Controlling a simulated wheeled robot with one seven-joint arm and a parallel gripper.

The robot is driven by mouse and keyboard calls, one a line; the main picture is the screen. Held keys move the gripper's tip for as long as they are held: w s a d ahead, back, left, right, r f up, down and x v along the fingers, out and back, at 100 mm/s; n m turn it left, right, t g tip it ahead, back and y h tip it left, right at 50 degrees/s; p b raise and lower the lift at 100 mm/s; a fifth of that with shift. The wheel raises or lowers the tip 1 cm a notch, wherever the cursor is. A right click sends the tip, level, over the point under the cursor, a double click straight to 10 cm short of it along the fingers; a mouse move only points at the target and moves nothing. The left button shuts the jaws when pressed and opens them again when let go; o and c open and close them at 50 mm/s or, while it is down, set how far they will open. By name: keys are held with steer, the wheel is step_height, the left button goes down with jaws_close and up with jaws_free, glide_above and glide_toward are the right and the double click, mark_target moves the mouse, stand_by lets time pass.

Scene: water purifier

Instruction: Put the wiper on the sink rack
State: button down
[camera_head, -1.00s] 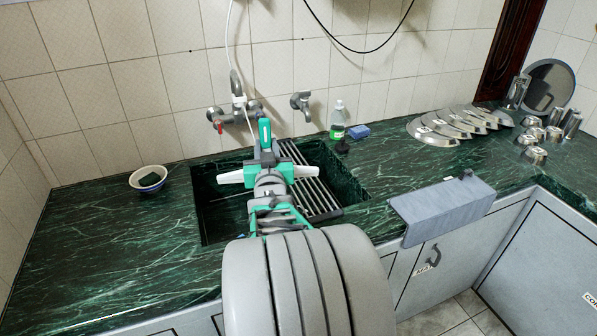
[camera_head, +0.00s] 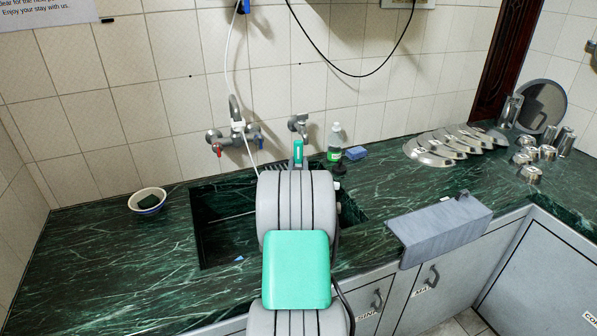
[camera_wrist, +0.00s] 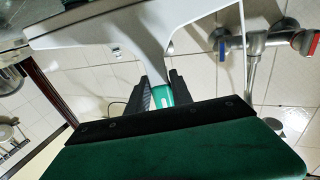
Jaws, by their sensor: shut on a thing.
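In the wrist view, my gripper (camera_wrist: 161,94) has its black fingers closed around a teal part of the wiper. The wiper's pale head (camera_wrist: 135,28) spreads out beyond the fingers across the top of that view. In the head view my arm covers the gripper and most of the wiper; a teal upright piece (camera_head: 298,152) shows above the arm, and I cannot tell whether it is wiper or gripper. The sink (camera_head: 218,225) is a dark green basin in the counter. The sink rack is mostly hidden behind my arm.
Taps (camera_head: 236,138) and a hanging white hose stand at the wall behind the sink. A green soap bottle (camera_head: 334,145) and blue sponge (camera_head: 356,153) are right of them. A bowl (camera_head: 147,200) sits left.

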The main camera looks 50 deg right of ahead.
steer(key=f, duration=0.3)
steer(key=shift+w+d+f+p, duration=0.15)
steer(key=shift+d+f+p, duration=0.05)
steer(key=shift+f+p, duration=0.15)
steer(key=shift+r, duration=0.1)
steer(key=shift+f+b, duration=0.25)
steer(key=shift+b, duration=0.05)
steer(key=c, duration=1.1)
jaws_free()
steer(key=shift+c, duration=0.2)
steer(key=shift+r, duration=0.1)
